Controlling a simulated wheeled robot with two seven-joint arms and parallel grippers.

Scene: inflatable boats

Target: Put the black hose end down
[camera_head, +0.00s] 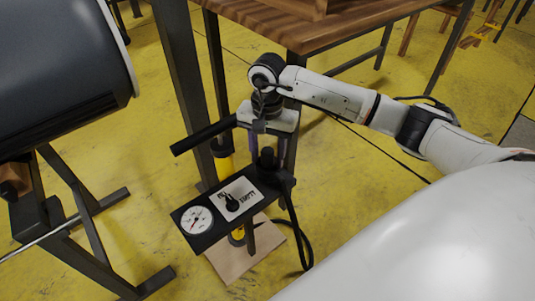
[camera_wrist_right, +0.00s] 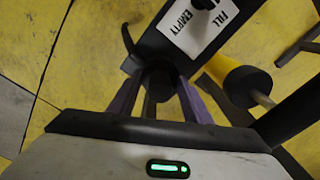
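My right gripper (camera_head: 268,145) points down over the black pump panel (camera_head: 190,240). Its two purple-grey fingers stand apart, one on each side of an upright black stub (camera_head: 267,158). The stub also shows between the fingers in the right wrist view (camera_wrist_right: 158,80). A small gap seems to show beside the stub, so I see the fingers as open around it. The black hose (camera_head: 298,232) runs from the panel's right side down to the floor. I cannot tell whether the stub is the hose end. My left gripper is not in view.
The panel carries a round white gauge (camera_head: 196,219) and a FILL/EMPTY plate (camera_head: 237,198). A black bar (camera_head: 203,135) and a yellow cylinder (camera_head: 224,164) stand behind it. A wooden table (camera_head: 350,22) is at the back. A large dark drum-like body (camera_head: 60,70) is at left.

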